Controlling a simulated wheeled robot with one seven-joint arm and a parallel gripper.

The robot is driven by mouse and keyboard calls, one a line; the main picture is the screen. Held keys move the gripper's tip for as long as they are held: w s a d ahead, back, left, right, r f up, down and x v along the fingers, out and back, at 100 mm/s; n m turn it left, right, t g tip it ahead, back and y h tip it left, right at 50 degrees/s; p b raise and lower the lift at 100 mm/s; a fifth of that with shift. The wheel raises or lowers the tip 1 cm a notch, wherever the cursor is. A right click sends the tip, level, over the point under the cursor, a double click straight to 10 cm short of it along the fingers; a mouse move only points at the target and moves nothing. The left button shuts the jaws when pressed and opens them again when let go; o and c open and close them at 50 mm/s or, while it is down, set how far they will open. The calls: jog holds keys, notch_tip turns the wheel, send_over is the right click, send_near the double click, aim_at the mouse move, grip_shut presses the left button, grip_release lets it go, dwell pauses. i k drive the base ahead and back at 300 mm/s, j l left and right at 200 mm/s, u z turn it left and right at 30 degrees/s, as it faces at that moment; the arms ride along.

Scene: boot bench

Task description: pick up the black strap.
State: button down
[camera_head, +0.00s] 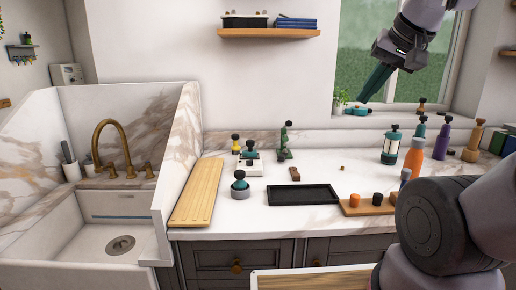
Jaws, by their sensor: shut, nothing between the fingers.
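I cannot make out a black strap with certainty in this view. The nearest dark flat thing is a black rectangular tray (303,204), which lies on the marble counter and looks empty. My arm hides part of the right side of the counter.
A wooden board (196,193) lies left of the tray, beside the sink (115,240). A wooden stand (367,210) with small orange and black pieces is to the right. A lantern-like jar (391,148), an orange bottle (414,155) and several bottles stand behind. A wall shelf (270,33) hangs above.

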aim_at(282, 157)
jog(key=l+u, duration=0.3)
jog(key=l, duration=0.35)
jog(key=l+u, duration=0.3)
jog(key=l, duration=0.4)
